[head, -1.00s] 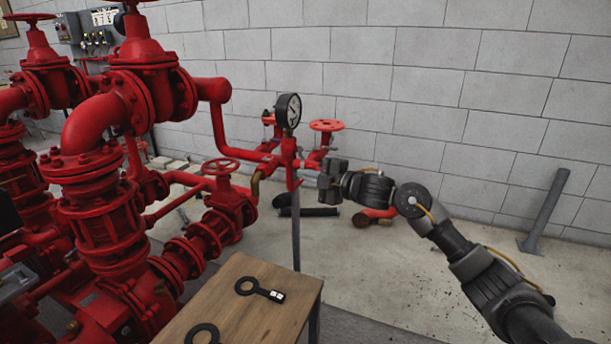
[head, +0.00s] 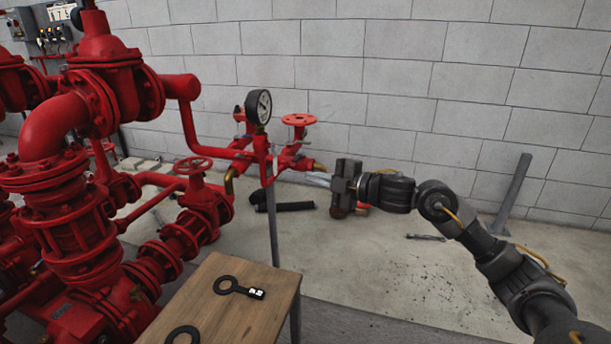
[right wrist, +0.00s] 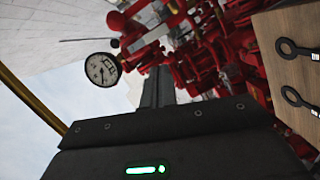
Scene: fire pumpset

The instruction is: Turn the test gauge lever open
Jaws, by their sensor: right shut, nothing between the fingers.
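The round white-faced gauge (head: 258,107) stands on top of the red test manifold (head: 262,150). It also shows in the right wrist view (right wrist: 102,69). I cannot clearly make out the small gauge lever in either view. My left gripper is not in view.
Large red valves and pipes (head: 70,190) fill the left. A red handwheel (head: 299,120) stands right of the gauge. A wooden table (head: 240,315) with black ring-handled tags (head: 240,288) is in front. A grey post (head: 512,195) stands at right.

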